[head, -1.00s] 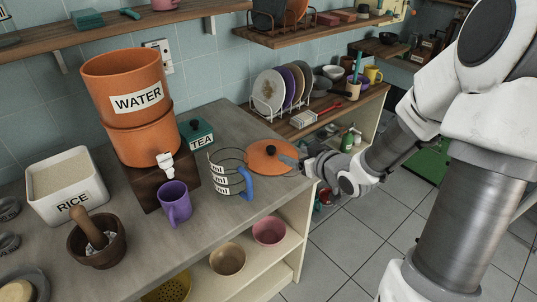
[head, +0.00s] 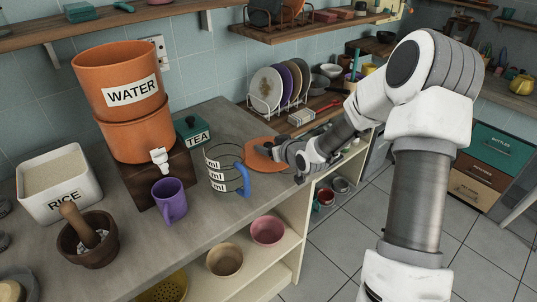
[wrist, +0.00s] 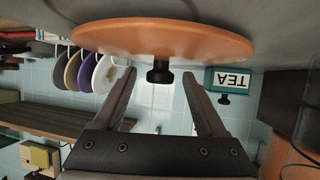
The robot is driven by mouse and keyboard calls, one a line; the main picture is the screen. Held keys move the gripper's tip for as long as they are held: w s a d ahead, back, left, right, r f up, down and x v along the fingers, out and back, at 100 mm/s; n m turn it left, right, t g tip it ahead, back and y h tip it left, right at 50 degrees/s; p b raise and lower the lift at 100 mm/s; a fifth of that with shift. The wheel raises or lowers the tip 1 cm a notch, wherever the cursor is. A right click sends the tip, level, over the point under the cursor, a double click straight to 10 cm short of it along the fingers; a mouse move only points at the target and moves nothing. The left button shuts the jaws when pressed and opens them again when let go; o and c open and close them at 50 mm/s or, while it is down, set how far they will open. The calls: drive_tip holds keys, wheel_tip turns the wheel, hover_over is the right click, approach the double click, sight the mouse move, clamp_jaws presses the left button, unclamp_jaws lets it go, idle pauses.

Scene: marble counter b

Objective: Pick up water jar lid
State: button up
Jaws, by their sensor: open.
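The water jar lid is a flat orange disc (head: 254,159) lying on the grey counter, right of the measuring jug. In the wrist view, which is upside down, the lid (wrist: 165,36) shows edge-on with its dark knob (wrist: 160,73) pointing up from the counter. My gripper (head: 268,149) comes in low from the right over the lid and hides part of it and the knob in the head view. In the wrist view my gripper (wrist: 158,80) is open, with the knob lined up between the fingertips. Contact cannot be told. The orange water jar (head: 128,100) stands open-topped on a dark wooden stand.
The clear measuring jug (head: 226,172) with a blue handle stands just left of the lid. A green tea box (head: 192,131) is behind it, and a purple mug (head: 170,200) is farther left. A plate rack (head: 270,105) stands behind on a wooden surface.

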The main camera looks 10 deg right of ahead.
drive_tip(key=shift+w+a+f, duration=0.1)
drive_tip(key=shift+w+f, duration=0.05)
drive_tip(key=shift+w, duration=0.2)
clamp_jaws()
